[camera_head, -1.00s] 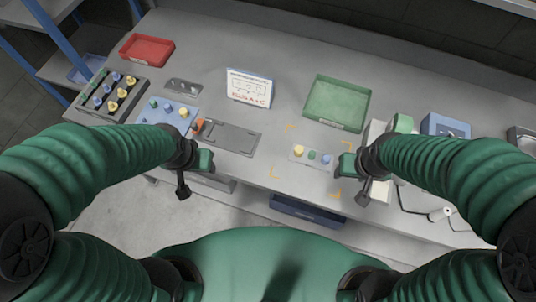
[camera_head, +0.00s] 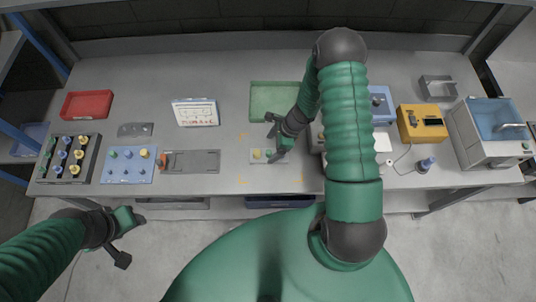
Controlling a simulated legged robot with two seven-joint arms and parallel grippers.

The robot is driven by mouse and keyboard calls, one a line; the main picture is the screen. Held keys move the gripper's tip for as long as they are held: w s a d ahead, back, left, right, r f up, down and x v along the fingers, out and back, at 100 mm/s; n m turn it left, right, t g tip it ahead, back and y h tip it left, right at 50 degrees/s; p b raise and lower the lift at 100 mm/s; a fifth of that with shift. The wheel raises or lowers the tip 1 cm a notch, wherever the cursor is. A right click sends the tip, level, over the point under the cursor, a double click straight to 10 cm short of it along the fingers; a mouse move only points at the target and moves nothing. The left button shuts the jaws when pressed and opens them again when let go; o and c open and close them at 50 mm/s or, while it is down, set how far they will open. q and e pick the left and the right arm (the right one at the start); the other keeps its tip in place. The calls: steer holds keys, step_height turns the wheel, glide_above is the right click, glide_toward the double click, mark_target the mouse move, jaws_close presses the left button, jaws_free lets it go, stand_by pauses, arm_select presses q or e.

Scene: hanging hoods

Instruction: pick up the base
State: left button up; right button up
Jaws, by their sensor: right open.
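My left gripper (camera_head: 126,236) is at the lower left, in front of the table edge and away from the plate. Its jaw opening is unclear, and no object shows in it.
A green tray (camera_head: 262,98) stands behind the plate. A grey flat fixture (camera_head: 200,161), a blue pegged board (camera_head: 115,168) and a black rack (camera_head: 52,175) lie to the left. A yellow device (camera_head: 419,124) stands right, beyond my right arm. A printed sign (camera_head: 195,112) stands behind.

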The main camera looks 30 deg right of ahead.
mark_target(270, 152)
steer(key=shift+a+f, duration=0.3)
steer(key=shift+f, duration=0.05)
steer(key=f+p, duration=0.1)
steer(key=f, duration=0.1)
steer(key=f+p, duration=0.1)
steer(key=f, duration=0.1)
steer(key=shift+w+a+f, duration=0.1)
steer(key=shift+w+f, duration=0.1)
steer(key=shift+f, duration=0.15)
steer(key=shift+d+f, duration=0.25)
steer(key=shift+w+a+r, duration=0.1)
steer(key=shift+a+r, duration=0.05)
steer(key=shift+a, duration=0.35)
steer(key=c, duration=0.6)
steer(key=shift+a, duration=0.15)
steer(key=c, duration=0.5)
steer(key=shift+d, duration=0.25)
steer(key=c, duration=0.7)
arm_select(q)
steer(key=shift+s+d+r, duration=0.1)
steer(key=shift+d+r, duration=0.05)
steer(key=shift+r, duration=0.4)
steer(key=shift+d+r, duration=0.15)
steer(key=shift+r, duration=0.4)
arm_select(e)
steer(key=shift+d, duration=0.1)
jaws_close()
